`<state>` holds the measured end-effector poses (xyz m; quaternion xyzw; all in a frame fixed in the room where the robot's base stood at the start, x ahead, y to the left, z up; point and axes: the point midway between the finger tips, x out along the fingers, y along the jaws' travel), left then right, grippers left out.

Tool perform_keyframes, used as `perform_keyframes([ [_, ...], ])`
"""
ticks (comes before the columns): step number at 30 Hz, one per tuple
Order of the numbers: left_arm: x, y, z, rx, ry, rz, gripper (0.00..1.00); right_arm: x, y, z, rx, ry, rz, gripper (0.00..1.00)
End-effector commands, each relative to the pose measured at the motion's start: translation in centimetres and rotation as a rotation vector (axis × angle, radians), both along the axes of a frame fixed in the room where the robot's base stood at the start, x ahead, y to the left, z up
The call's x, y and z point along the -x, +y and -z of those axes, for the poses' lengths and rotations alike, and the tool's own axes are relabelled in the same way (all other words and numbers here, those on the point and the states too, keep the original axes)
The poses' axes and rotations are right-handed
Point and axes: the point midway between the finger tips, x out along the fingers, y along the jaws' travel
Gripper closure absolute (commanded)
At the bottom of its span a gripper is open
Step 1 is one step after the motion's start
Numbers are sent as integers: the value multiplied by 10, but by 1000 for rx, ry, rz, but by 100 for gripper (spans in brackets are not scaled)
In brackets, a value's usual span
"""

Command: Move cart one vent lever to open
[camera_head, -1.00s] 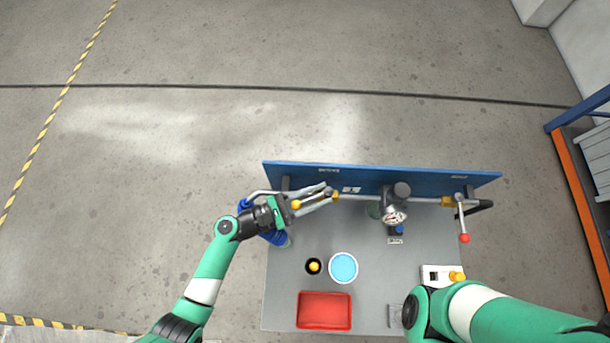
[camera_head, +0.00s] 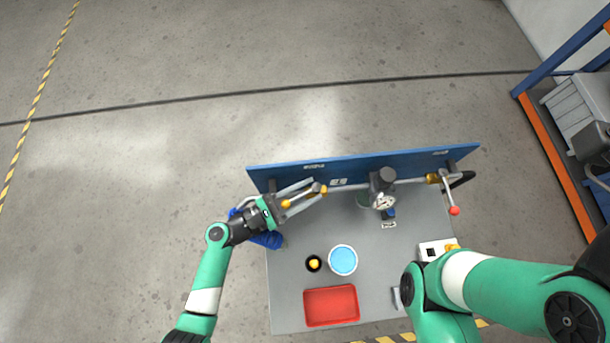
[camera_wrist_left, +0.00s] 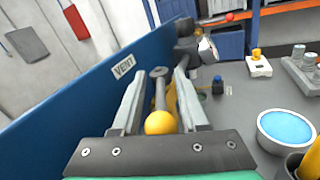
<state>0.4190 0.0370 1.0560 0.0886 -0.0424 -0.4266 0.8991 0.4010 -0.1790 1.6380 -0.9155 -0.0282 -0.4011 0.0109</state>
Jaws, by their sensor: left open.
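The vent lever is a grey bar with a yellow ball knob (camera_head: 286,204), low on the left part of the blue panel (camera_head: 400,165). In the left wrist view, its yellow knob (camera_wrist_left: 160,122) sits near the gripper's base and its bar runs away between the fingers to a round pivot. A "VENT" label (camera_wrist_left: 123,67) is on the panel beside it. My left gripper (camera_head: 317,187) is open, one finger on each side of the lever; whether either finger touches it I cannot tell. My right gripper is not visible; only its arm shows.
On the grey cart top (camera_head: 290,285) stand a bowl of blue liquid (camera_head: 343,260), a red tray (camera_head: 331,305) and a small black cup (camera_head: 313,264). A gauge (camera_head: 384,201) and a red-knobbed lever (camera_head: 454,210) are to the right along the pipe.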

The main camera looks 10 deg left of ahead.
Motion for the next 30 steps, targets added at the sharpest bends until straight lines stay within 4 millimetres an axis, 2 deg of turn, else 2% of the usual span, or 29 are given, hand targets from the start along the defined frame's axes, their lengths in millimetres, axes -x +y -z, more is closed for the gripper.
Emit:
perform_keyframes([
  [4, 0, 0, -20, 0, -4, -1, 57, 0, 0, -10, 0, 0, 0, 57],
  [6, 0, 0, -36, -1, -7, 0, 57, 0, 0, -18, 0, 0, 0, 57],
  [15, 57, -5, -99, -1, -1, 1, 57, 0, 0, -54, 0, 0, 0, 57],
  [21, 107, -10, -116, 1, 2, 1, 57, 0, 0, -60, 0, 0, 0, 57],
  [24, 124, -11, -123, 1, 1, 0, 57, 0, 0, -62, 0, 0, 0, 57],
  [30, 139, -13, -130, 0, -1, 1, 57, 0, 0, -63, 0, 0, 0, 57],
])
